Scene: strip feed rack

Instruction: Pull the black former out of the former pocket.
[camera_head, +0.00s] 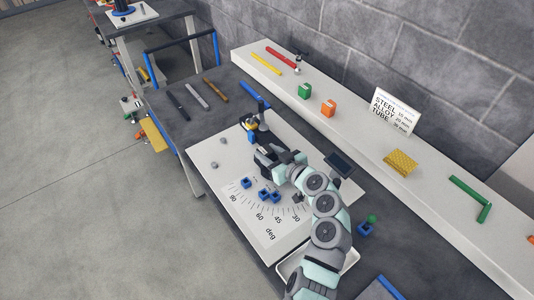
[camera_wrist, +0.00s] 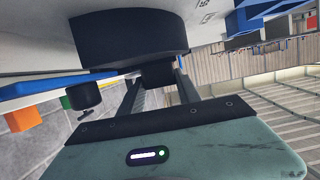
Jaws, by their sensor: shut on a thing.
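The black former (camera_wrist: 130,38) shows in the wrist view as a wide dark cylinder across the top. A narrower black block (camera_wrist: 157,73) joins its lower side and sits between my two fingers. My gripper (camera_wrist: 158,85) is shut on this block. In the head view my gripper (camera_head: 263,143) is at the back part of the white board, beside a dark upright piece with yellow and blue parts around it. The former's pocket is hidden from me, and I cannot tell whether the former still touches it.
The white board (camera_head: 215,160) carries an angle scale and several blue blocks (camera_head: 268,194). A pale shelf (camera_head: 340,105) along the wall holds coloured bars, a green block (camera_head: 305,91), an orange block (camera_head: 328,108) and a sign (camera_head: 394,111).

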